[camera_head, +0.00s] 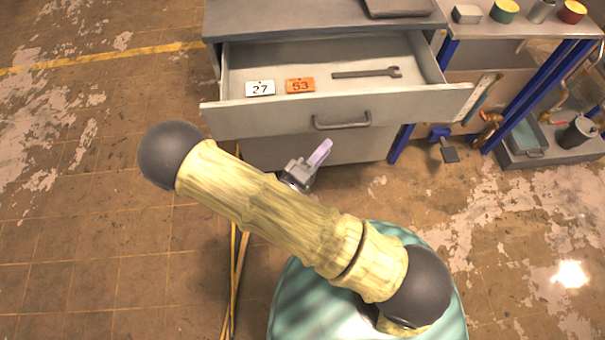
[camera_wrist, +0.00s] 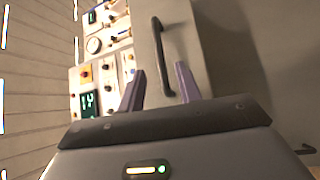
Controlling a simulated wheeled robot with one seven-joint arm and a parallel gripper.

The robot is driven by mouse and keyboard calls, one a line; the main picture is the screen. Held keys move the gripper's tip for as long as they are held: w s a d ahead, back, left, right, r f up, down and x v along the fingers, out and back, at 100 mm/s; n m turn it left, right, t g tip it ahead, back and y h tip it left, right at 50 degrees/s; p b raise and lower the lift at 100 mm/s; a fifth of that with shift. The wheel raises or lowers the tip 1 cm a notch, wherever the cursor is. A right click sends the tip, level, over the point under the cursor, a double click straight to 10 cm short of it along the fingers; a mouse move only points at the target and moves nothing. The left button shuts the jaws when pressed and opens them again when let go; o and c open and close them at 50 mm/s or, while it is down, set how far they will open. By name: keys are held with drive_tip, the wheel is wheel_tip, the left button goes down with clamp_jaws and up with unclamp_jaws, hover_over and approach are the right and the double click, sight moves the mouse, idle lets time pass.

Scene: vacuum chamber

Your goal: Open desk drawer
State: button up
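The desk drawer (camera_head: 265,121) is grey and stands pulled out from the desk (camera_head: 235,20), its inside in plain view. A dark bar handle (camera_head: 342,121) is on its front panel. My gripper (camera_head: 319,153) is below and slightly left of the handle, in front of the drawer, apart from it. In the wrist view the handle (camera_wrist: 163,55) lies beyond the fingertips, and the two purple fingers of my gripper (camera_wrist: 157,80) are spread with nothing between them. My forearm hides part of the gripper in the head view.
In the drawer lie a white tag 27 (camera_head: 260,88), an orange tag 53 (camera_head: 300,85) and a wrench (camera_head: 368,73). A blue-legged bench (camera_head: 480,28) with small containers stands at right. Floor at left is clear.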

drive_tip(key=v, duration=0.8)
drive_tip(key=shift+w, duration=0.15)
